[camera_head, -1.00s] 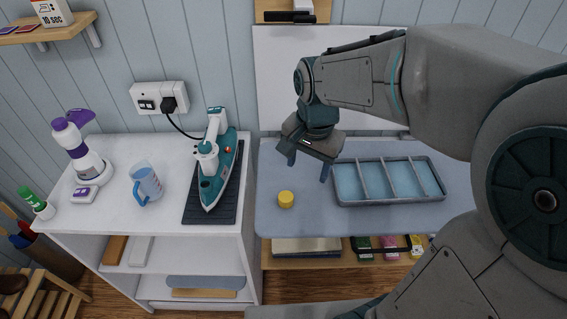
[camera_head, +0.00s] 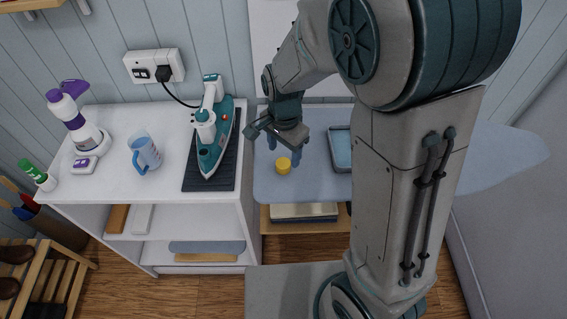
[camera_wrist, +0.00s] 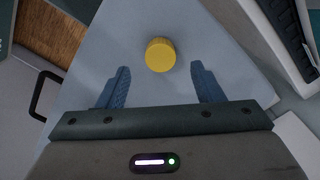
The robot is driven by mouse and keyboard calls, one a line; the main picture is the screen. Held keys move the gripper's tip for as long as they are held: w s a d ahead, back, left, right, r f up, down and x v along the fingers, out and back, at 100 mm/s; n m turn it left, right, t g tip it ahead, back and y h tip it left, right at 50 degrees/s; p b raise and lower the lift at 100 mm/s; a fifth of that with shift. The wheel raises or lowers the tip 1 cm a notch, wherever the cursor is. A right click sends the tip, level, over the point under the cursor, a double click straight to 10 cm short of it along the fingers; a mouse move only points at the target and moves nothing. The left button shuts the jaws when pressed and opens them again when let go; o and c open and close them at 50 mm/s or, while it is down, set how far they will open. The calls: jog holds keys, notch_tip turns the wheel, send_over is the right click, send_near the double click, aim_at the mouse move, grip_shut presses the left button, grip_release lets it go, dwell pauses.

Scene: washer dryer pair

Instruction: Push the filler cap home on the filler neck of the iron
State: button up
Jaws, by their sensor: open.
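The yellow filler cap (camera_head: 283,166) stands on the blue ironing board (camera_head: 310,185), near its left end. In the wrist view the cap (camera_wrist: 160,55) lies ahead of the fingertips, between their lines and apart from both. My gripper (camera_head: 283,150) is open and empty, just behind and above the cap; its two blue fingers show in the wrist view (camera_wrist: 160,80). The teal and white iron (camera_head: 212,140) rests on a dark ribbed mat (camera_head: 200,184) on the white cabinet to the left. Its filler neck is too small to make out clearly.
A blue tray (camera_head: 341,150) lies right of the cap, partly hidden by my arm. On the white cabinet (camera_head: 110,190) stand a blue jug (camera_head: 146,155) and a purple-white spray bottle (camera_head: 78,130). The iron's cord runs to a wall socket (camera_head: 155,66). A gap separates cabinet and board.

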aim_at(283, 163)
jog(key=shift+a+f, duration=0.1)
jog(key=shift+f, duration=2.2)
jog(key=c, duration=1.1)
jog(key=shift+o, duration=0.2)
jog(key=shift+r, duration=0.1)
